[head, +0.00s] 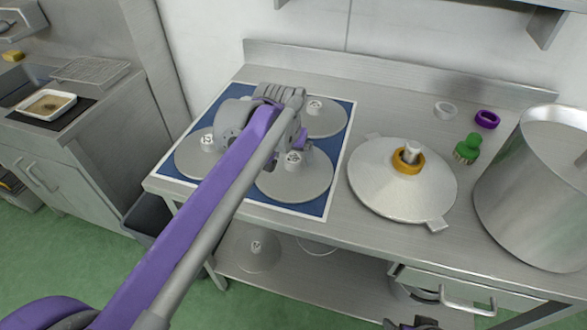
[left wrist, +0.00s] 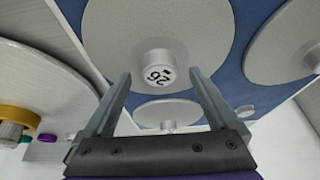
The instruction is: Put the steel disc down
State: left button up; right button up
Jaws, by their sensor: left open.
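Several round steel discs with upright knobs lie flat on a blue mat with a white border (head: 340,142). One disc (head: 290,187) is at the front right of the mat, one (head: 328,122) at the back, one (head: 186,163) at the left. My left gripper (head: 296,150) is open and empty just above the front-right disc's knob. In the left wrist view that disc (left wrist: 205,35) lies flat, and its numbered knob (left wrist: 158,72) shows between the open fingers (left wrist: 160,85). The arm hides part of the mat. A dark part at the bottom edge may be my right gripper (head: 410,323).
A wide steel lid (head: 385,190) with an orange ring (head: 409,161) on its stem lies right of the mat. A drawer (head: 480,290) is below.

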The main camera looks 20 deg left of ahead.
pick_arm(q)
jog(key=shift+w+f, duration=0.25)
jog(key=shift+f, duration=0.3)
grip_shut()
